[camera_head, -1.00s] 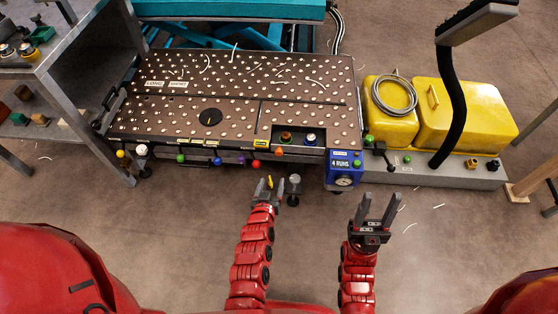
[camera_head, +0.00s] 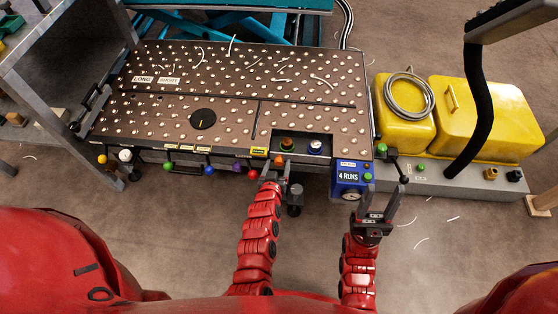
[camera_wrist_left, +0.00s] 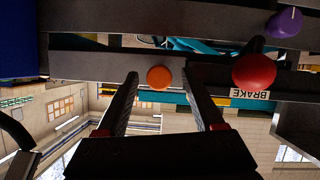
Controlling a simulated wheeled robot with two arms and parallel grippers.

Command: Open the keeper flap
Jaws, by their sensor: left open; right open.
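The keeper flap cannot be told apart by name; no label for it is readable. An orange knob (camera_head: 279,160) sits on the table's front edge beside a small yellow label (camera_head: 259,151). My left gripper (camera_head: 276,177) is open just in front of this knob. In the left wrist view the orange knob (camera_wrist_left: 159,77) appears between the two open, empty fingers; whether they touch it cannot be told. My right gripper (camera_head: 382,201) is open and empty in front of the blue "4 RUNS" box (camera_head: 347,179).
A red knob (camera_wrist_left: 254,71) and a purple knob (camera_wrist_left: 284,22) are close by in the left wrist view, with a "BRAKE" label (camera_wrist_left: 250,94). The studded table (camera_head: 165,115) fills the middle. Yellow cases (camera_head: 487,118) stand at the right, a grey shelf (camera_head: 75,45) at the left.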

